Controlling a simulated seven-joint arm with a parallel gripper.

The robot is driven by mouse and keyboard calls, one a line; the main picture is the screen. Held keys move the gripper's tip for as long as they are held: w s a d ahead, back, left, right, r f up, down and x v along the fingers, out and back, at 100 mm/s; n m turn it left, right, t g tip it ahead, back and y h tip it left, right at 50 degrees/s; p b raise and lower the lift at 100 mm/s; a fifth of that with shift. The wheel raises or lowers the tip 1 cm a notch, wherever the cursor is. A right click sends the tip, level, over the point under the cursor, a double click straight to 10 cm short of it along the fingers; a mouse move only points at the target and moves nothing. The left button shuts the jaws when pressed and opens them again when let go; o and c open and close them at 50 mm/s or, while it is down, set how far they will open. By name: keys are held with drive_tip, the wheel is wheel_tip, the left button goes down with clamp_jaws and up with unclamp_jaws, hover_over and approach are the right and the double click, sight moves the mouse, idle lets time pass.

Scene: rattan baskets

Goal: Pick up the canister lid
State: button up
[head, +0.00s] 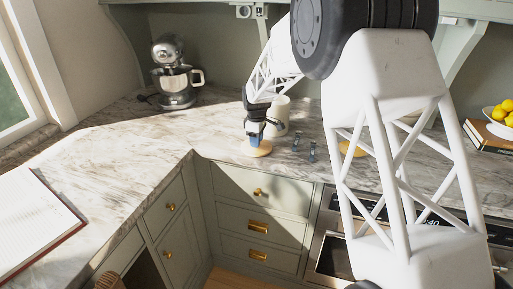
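A round, flat, light-wood disc, which looks like the canister lid (257,149), lies on the marble counter near its front edge. A white canister (279,117) stands just behind it, partly hidden by my gripper. My gripper (255,140) points down right over the lid, with its fingertips at or just above the lid's top. The fingers are small and dark here, so I cannot tell whether they touch it or how far apart they are.
Two small blue-grey shakers (312,151) stand right of the lid. Another light-wood round piece (352,148) shows behind my arm. A stand mixer (175,80) is back left, an open book (33,222) front left, and a lemon bowl (499,125) far right. The left counter is mostly clear.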

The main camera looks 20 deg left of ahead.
drive_tip(key=c, duration=0.6)
drive_tip(key=shift+o, duration=0.2)
drive_tip(key=shift+r, duration=0.15)
drive_tip(key=shift+r, duration=1.5)
drive_tip(key=shift+s+d+r, duration=0.15)
drive_tip(key=shift+s+d, duration=0.05)
drive_tip(key=shift+s, duration=0.1)
drive_tip(key=s+d, duration=0.2)
drive_tip(key=s, duration=0.2)
drive_tip(key=s+d+r, duration=0.1)
drive_tip(key=s+d, duration=0.2)
drive_tip(key=s, duration=0.1)
drive_tip(key=s+d, duration=0.2)
drive_tip(key=s, duration=0.3)
drive_tip(key=shift+s+d+r, duration=0.1)
drive_tip(key=shift+d+r, duration=0.1)
drive_tip(key=shift+d, duration=0.1)
